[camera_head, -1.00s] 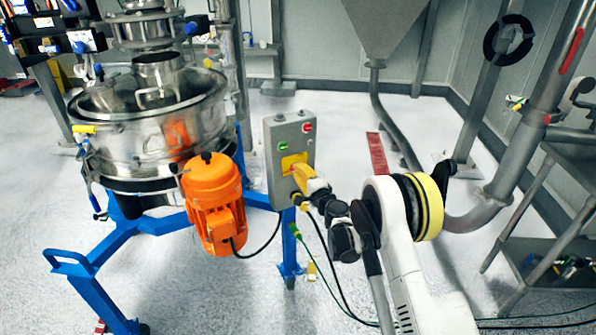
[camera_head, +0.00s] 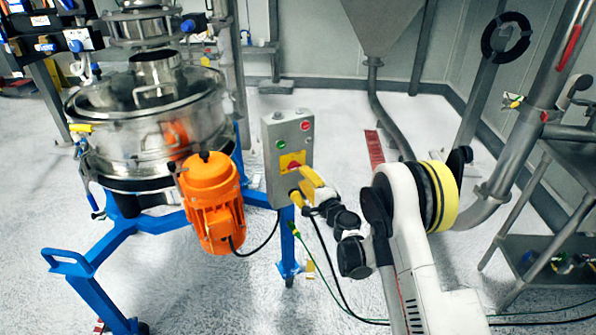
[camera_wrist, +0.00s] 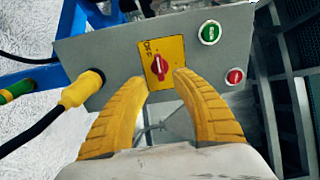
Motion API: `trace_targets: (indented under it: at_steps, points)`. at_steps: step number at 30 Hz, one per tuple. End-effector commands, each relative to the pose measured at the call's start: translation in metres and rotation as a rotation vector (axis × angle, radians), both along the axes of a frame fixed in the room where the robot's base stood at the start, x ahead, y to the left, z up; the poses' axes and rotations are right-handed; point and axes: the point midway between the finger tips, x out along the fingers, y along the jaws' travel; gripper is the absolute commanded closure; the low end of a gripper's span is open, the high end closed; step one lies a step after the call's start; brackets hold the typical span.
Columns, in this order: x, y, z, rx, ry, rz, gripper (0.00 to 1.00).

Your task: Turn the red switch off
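The red switch (camera_head: 293,164) is a rotary knob on a yellow plate (camera_head: 286,158) on the front of a grey control box (camera_head: 278,132). In the wrist view the red switch (camera_wrist: 158,66) lies just beyond my fingertips, its pale mark close to upright in the picture. My gripper (camera_wrist: 160,77) has two yellow ribbed fingers spread apart, with nothing between them. The switch appears roughly centred between the tips, and I see no clear contact. In the head view my gripper (camera_head: 304,180) is at the lower right of the yellow plate.
The box also carries a green button (camera_head: 281,145) and a red button (camera_head: 305,126). A yellow cable plug (camera_wrist: 82,88) sits close to my left finger. An orange motor (camera_head: 212,200) and the steel sifter (camera_head: 150,128) stand left of the box.

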Motion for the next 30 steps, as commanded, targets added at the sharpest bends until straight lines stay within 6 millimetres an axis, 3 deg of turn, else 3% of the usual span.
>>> trace_targets:
  at_steps: [4, 10, 25, 30]
  points:
    - [-0.028, -0.017, 0.0, 0.0, 0.0, -0.002, 0.68]
    - [-0.048, -0.029, 0.0, 0.0, 0.0, -0.002, 0.68]
    - [-0.052, -0.03, 0.001, -0.001, -0.001, 0.0, 0.68]
    - [-0.054, -0.03, 0.025, -0.064, -0.007, 0.018, 0.68]
